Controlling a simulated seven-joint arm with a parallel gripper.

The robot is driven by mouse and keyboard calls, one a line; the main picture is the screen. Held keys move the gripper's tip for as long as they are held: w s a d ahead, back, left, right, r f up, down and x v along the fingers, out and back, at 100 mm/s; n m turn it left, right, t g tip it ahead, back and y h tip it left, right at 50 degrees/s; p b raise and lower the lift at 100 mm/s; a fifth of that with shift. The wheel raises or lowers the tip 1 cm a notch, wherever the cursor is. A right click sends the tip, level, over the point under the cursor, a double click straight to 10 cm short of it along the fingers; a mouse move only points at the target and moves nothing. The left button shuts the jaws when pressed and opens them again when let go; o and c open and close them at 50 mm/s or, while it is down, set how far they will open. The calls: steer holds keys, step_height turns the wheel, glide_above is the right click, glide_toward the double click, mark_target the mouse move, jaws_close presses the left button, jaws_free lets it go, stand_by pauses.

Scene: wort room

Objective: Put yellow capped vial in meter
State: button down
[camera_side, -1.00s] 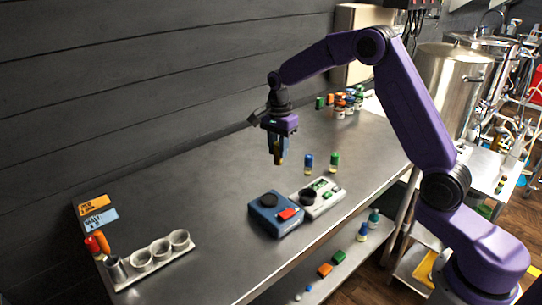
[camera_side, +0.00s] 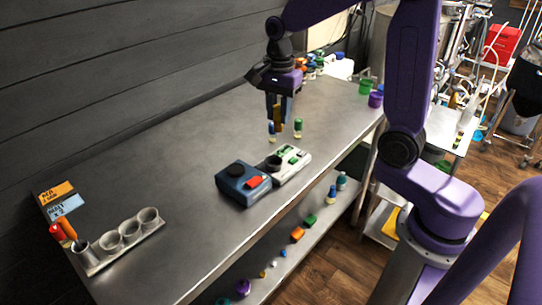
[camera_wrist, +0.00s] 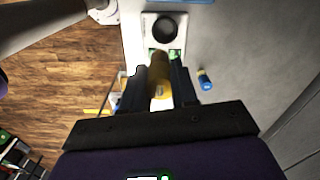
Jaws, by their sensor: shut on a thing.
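My gripper (camera_side: 278,124) is shut on the yellow capped vial (camera_wrist: 160,88), holding it above the table behind the two meter-like devices. Only its yellow part shows clearly between the fingers (camera_wrist: 165,82); its lower end is hard to make out. A pale grey device (camera_side: 290,160) with green parts and a dark round well stands in front of the gripper; it also shows in the wrist view (camera_wrist: 139,22). A blue device (camera_side: 233,189) with a red button and a dark round top stands left of it. I cannot tell which is the meter.
A blue capped vial (camera_side: 271,126) stands close by the gripper, also in the wrist view (camera_wrist: 204,76). A green capped vial (camera_side: 298,124) stands right of it. A rack of grey cups (camera_side: 127,246) is at left front. Coloured items crowd the far end. The table's middle left is clear.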

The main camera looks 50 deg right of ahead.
mark_target(275, 131)
steer(key=s+r, duration=0.2)
steer(key=s, duration=1)
steer(key=w+f, duration=0.3)
steer(key=w, duration=0.1)
steer(key=w+f, duration=0.3)
steer(key=w, duration=0.1)
steer(key=w+f, duration=0.4)
steer(key=shift+w+a, duration=0.3)
steer(key=shift+a, duration=0.05)
steer(key=shift+w+f, duration=0.2)
steer(key=shift+f, duration=1.5)
steer(key=shift+f, duration=0.4)
steer(key=c, duration=0.9)
jaws_free()
steer(key=shift+o, duration=0.2)
steer(key=shift+r, duration=0.1)
